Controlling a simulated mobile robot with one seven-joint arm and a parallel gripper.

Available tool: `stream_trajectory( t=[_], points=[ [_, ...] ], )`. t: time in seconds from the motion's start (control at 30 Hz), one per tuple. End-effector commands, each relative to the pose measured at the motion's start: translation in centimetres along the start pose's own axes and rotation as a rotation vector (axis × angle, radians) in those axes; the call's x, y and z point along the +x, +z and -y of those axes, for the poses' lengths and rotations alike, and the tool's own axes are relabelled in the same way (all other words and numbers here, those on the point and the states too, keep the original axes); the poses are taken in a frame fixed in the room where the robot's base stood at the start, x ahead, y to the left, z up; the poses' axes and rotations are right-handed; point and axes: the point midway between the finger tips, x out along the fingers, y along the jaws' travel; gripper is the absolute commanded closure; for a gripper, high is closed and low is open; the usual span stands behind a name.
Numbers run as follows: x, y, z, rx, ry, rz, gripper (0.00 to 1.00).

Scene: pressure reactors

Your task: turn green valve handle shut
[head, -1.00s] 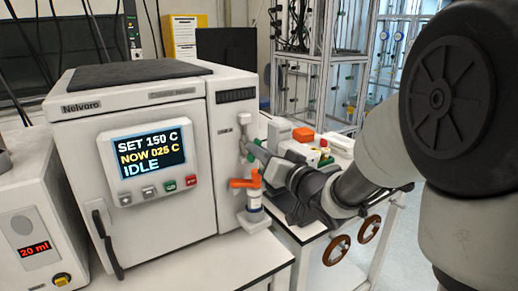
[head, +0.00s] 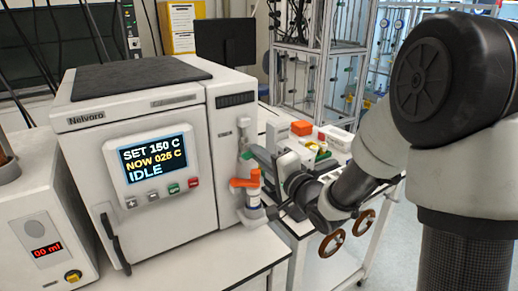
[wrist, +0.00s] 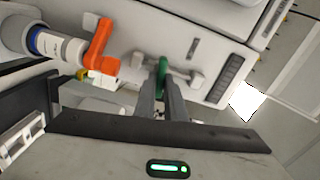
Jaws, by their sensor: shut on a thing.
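The green valve handle (head: 261,153) sticks out from a white fitting on the right side of the white Nelvaro reactor (head: 165,220). In the wrist view, the green handle (wrist: 162,66) stands between my two finger tips. My gripper (wrist: 160,88) is shut on it. The fingers hide part of the handle. In the head view, my gripper (head: 275,163) reaches in from the right, and its grip is hard to make out.
An orange handle (head: 243,183) on a white and blue fitting sits just below the green one, close to my gripper. A dispenser (head: 45,225) reading 00 ml is at left. The front bench is clear.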

Motion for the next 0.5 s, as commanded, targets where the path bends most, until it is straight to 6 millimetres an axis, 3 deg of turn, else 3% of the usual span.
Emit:
stream_trajectory(
  t=[0.5],
  points=[
    [-0.01, -0.03, -0.08, 0.196, -0.001, 0.0, 1.0]
  ],
)
